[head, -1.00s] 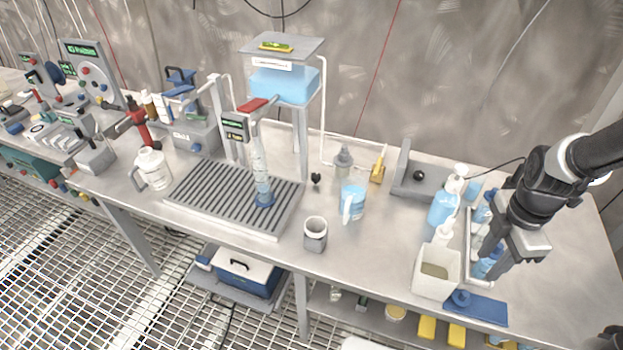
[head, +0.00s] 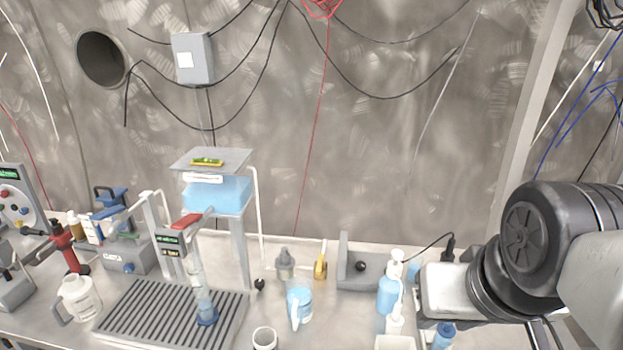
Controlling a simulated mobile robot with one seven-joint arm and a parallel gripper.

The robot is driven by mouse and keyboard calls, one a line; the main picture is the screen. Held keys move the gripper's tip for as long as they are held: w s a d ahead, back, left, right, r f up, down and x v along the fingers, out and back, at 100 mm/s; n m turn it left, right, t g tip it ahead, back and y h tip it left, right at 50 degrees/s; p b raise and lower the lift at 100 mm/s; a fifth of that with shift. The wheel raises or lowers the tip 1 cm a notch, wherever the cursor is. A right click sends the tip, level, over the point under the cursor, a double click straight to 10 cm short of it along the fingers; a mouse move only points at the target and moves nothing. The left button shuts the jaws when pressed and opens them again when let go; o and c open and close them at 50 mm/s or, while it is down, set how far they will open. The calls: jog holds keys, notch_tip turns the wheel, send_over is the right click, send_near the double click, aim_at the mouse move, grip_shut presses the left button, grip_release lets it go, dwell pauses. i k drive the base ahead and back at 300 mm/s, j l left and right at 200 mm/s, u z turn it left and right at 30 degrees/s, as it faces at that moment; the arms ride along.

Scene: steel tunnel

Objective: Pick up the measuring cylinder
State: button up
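The measuring cylinder (head: 203,289) is tall, clear and graduated, with a blue foot. It stands upright on the dark slatted top of a grey drip tray (head: 232,325), beneath the red-topped arm of a dispenser stand (head: 172,239). My gripper (head: 448,292) is far to the right of it, over the right part of the bench; a pale block at the end of my dark arm appears to be its body. Its fingertips cannot be made out, so its opening is unclear.
A blue-filled jug (head: 299,304), a grey bottle (head: 285,264) and a white mug (head: 264,339) stand right of the tray. Pump bottles (head: 388,295) stand close to my gripper. A raised shelf with a blue tank (head: 217,195) rises behind the cylinder. A white jug (head: 80,298) is left.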

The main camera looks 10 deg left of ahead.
aim_at(208, 314)
jog(key=l+u, duration=0.1)
jog(key=u, duration=0.4)
jog(key=k+u, duration=0.1)
jog(key=u, duration=0.35)
jog(key=k+u, duration=0.1)
jog(key=u, duration=0.4)
jog(key=z, duration=1.25)
jog(key=l+z, duration=0.3)
jog(key=l+u, duration=0.25)
jog(key=l, duration=0.2)
jog(key=l+u, duration=0.3)
jog(key=l, duration=0.15)
jog(key=i, duration=0.05)
